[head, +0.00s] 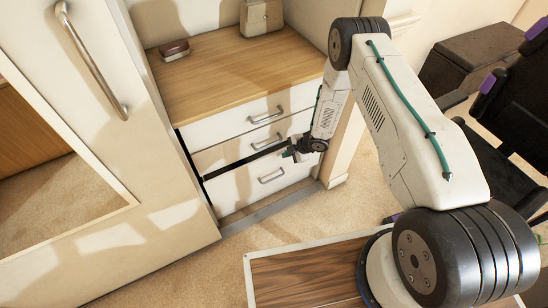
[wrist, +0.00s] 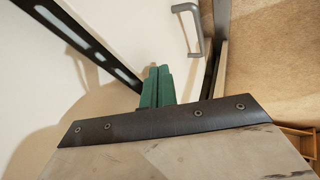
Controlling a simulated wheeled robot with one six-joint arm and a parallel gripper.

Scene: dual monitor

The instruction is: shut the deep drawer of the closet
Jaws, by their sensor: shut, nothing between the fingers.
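The closet's wooden-topped drawer unit (head: 235,70) stands at the centre in the head view. Its lowest drawer, which looks like the deep drawer (head: 240,190), has a pale front with a grey handle (head: 271,176). A dark strip (head: 240,163) runs along its top edge; how far it stands open is hard to tell. My gripper (head: 289,154) is shut and empty at the right part of that top edge. In the wrist view my shut green fingers (wrist: 157,86) point at a pale front, with a handle (wrist: 190,25) above right. I cannot tell whether they touch.
Two other drawers with handles (head: 266,115) lie above. A tall mirrored door (head: 105,130) stands open at the left. A small box (head: 174,50) and a beige bag (head: 261,17) sit on top. A black chair (head: 515,115) is at the right.

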